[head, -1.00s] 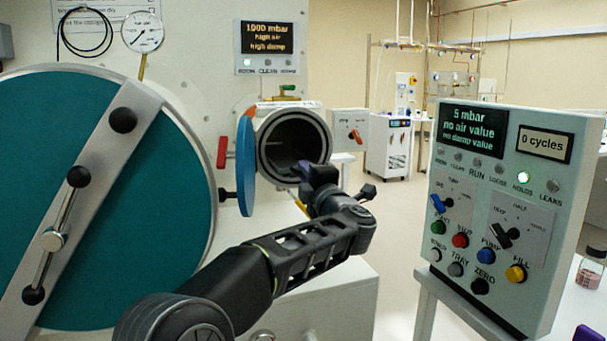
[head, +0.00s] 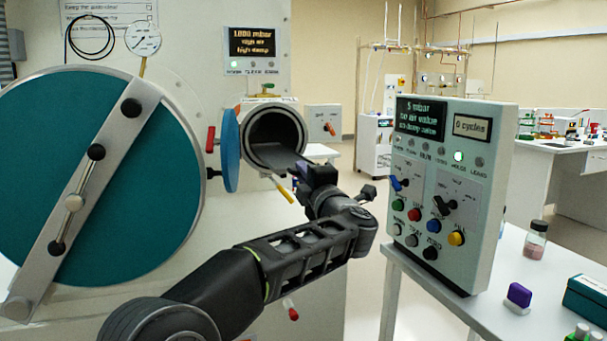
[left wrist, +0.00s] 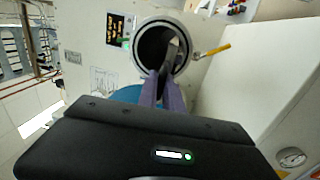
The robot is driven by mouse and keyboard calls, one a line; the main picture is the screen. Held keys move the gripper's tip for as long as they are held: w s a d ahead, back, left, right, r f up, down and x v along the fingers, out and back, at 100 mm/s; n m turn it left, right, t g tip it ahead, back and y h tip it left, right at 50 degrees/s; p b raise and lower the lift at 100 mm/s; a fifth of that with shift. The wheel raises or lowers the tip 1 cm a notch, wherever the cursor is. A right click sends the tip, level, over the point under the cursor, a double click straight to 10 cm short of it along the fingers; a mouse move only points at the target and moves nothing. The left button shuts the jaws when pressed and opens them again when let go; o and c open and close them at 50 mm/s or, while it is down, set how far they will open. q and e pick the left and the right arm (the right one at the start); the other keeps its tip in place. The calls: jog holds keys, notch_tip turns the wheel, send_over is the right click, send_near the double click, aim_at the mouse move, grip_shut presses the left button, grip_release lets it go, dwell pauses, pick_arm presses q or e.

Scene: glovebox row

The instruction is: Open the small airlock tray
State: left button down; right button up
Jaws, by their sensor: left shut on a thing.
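The small airlock (head: 303,138) is a round steel port in the wall, with its blue door (head: 231,150) swung open to the left. Its dark grey tray (head: 276,157) lies inside and reaches out past the lower right rim. My left gripper (head: 316,174) is just outside the mouth, shut on the tray's outer end; the arm hides the exact grip. In the left wrist view the purple-grey fingers (left wrist: 162,92) point at the port, and the tray (left wrist: 173,56) runs inward from them. My right gripper is not in view.
A large teal round door (head: 110,220) fills the left. A control panel (head: 450,185) stands on a white table (head: 470,315) to the right, with a purple block (head: 519,296) and a jar (head: 535,240). A yellow-handled lever (head: 285,190) hangs below the port.

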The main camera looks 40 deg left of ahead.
pick_arm(q)
jog(key=c, duration=1.8)
grip_release()
jog(key=shift+d, duration=0.1)
jog(key=v, duration=0.7)
jog(key=shift+s+d+f, duration=0.1)
jog(key=shift+s+d, duration=0.05)
jog(key=shift+d, duration=0.05)
